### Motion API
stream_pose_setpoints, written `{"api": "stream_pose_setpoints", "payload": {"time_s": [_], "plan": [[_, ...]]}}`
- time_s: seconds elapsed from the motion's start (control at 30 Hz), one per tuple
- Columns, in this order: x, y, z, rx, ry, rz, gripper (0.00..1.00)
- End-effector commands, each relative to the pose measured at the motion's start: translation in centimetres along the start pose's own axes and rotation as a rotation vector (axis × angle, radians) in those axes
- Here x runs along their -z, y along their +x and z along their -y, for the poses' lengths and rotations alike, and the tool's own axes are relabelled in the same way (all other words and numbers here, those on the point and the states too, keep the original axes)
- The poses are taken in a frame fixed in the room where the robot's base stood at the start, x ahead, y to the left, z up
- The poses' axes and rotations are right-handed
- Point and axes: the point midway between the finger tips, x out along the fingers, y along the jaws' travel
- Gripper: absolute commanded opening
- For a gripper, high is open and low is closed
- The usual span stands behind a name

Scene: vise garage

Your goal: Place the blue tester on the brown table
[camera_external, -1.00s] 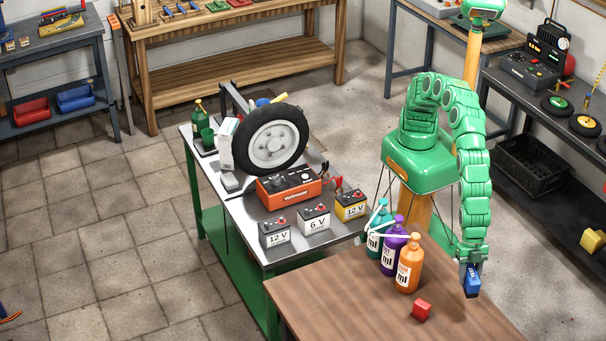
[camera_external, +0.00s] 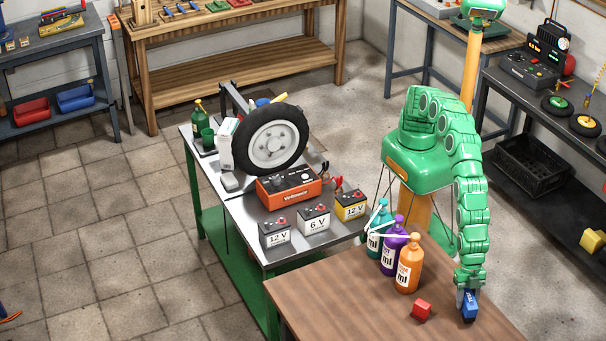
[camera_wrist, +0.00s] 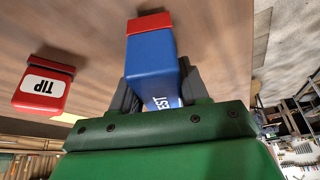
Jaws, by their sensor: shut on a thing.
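The blue tester (camera_external: 469,306) is in my gripper (camera_external: 468,292) at the right part of the brown table (camera_external: 350,300). In the wrist view the tester (camera_wrist: 150,62) is a blue block with a red end and white lettering, and my gripper (camera_wrist: 155,90) is shut on its sides. The tester is at or just above the tabletop; I cannot tell whether it touches.
Teal (camera_external: 378,220), purple (camera_external: 393,250) and orange (camera_external: 409,268) bottles stand at the table's back edge. A metal bench (camera_external: 240,210) with batteries, a red charger (camera_external: 289,188) and a wheel (camera_external: 270,140) stands behind left. The brown table's left part is clear.

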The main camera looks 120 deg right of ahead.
Motion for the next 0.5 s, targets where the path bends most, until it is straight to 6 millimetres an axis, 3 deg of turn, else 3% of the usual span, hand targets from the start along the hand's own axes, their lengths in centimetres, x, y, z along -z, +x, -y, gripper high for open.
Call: {"api": "stream_pose_setpoints", "payload": {"time_s": [0.1, 0.47, 0.5], "plan": [[-0.43, 0.94, 0.06, 0.001, 0.0, 0.001, 0.08], [-0.46, 1.15, 0.0, 0.0, 0.001, -0.001, 0.08], [-0.45, 1.13, 0.01, 0.0, 0.0, -0.001, 0.49]]}}
